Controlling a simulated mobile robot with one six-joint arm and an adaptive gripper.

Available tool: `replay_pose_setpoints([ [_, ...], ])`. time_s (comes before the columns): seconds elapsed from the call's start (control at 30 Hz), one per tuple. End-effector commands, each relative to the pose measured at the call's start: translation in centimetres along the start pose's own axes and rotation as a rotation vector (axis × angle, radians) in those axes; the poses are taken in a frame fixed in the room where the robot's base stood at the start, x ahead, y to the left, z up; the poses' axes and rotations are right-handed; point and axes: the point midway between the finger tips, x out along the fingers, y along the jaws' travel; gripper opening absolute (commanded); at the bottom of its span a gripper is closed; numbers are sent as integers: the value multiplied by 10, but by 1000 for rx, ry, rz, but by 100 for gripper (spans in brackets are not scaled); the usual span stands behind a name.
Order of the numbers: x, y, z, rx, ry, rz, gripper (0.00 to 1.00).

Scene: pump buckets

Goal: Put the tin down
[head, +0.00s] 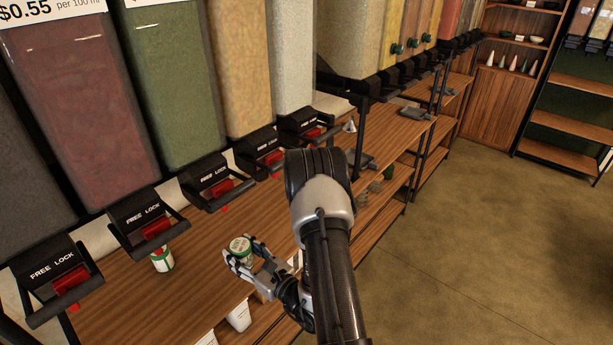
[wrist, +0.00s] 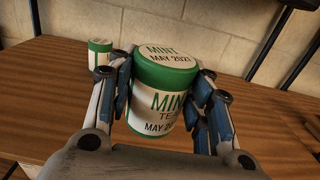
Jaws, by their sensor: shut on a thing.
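The tin (wrist: 164,92) is white with green bands and reads "MINT TEA MAY 2021" in the wrist view. My gripper (wrist: 162,100) is shut on it, with a finger on each side. In the head view the tin (head: 240,244) is upright in my gripper (head: 245,258), at the front edge of the wooden shelf (head: 205,270). I cannot tell whether its base touches the wood. A second green and white tin (head: 162,259) stands on the shelf to the left, below a dispenser; it also shows at the back left in the wrist view (wrist: 100,52).
A row of dispensers with black "FREE LOCK" spouts (head: 145,222) and red levers hangs over the back of the shelf. White containers (head: 239,316) sit on a lower level. The wood between the two tins is clear. Open floor (head: 460,250) lies to the right.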

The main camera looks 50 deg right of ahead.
Motion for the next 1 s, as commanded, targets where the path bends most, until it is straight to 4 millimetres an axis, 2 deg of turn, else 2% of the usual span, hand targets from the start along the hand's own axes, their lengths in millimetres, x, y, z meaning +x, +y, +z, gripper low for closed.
replay_pose_setpoints([
  [0.03,-3,-12,-6,1,-1,-32,19],
  [0.13,-6,-26,-10,0,-1,-70,19],
  [0.27,-5,-30,-10,-1,-2,-80,19],
  [0.37,5,-29,-10,-4,-4,-76,19],
  [1.0,166,-27,-10,-2,-6,-75,19],
])
